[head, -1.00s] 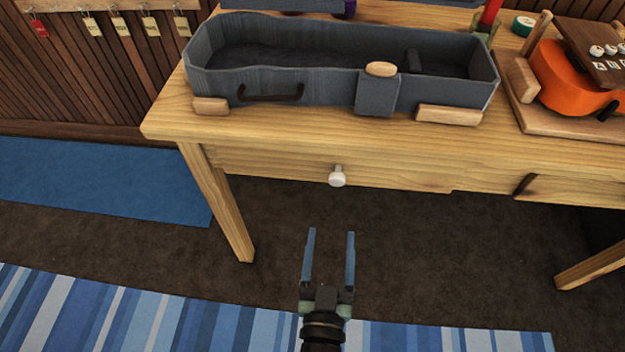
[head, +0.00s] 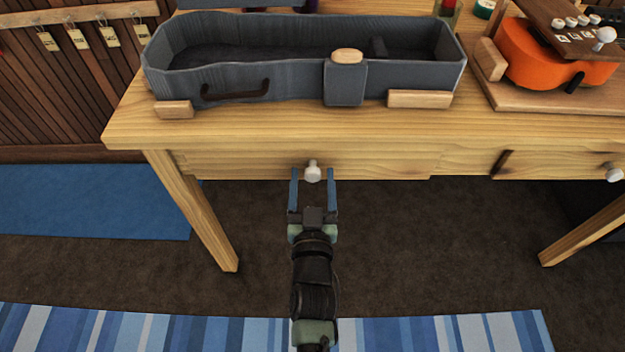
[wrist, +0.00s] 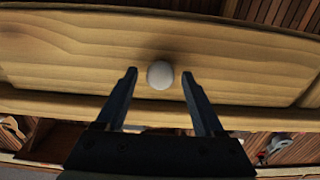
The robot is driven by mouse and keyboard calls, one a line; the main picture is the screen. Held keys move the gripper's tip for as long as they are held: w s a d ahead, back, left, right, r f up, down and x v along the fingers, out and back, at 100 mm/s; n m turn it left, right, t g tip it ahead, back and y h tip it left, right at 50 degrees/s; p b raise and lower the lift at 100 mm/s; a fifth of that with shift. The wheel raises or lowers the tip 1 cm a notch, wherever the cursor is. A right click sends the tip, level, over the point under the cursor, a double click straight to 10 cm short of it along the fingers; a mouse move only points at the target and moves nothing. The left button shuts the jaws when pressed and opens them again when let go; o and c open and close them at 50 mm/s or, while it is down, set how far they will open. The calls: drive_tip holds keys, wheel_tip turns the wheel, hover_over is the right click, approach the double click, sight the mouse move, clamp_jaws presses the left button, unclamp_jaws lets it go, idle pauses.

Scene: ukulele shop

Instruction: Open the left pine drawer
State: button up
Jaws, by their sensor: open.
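The left pine drawer (head: 390,164) is shut under the front edge of the workbench. Its white round knob (head: 313,171) sticks out from the drawer front, and it also shows in the wrist view (wrist: 160,75). My gripper (head: 313,174) is open, with one blue finger on each side of the knob in the head view. In the wrist view my fingertips (wrist: 159,72) stand left and right of the knob with a gap on both sides. I cannot tell exactly how far the fingertips reach along the knob.
An open grey ukulele case (head: 230,77) lies on the workbench (head: 250,128) above the drawer. An orange ukulele (head: 545,62) rests on a wooden board at right. A second drawer knob (head: 614,174) is at far right. Table legs (head: 195,210) flank clear floor.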

drive_tip(key=shift+w, duration=0.1)
clamp_jaws()
idle(0.3)
idle(1.1)
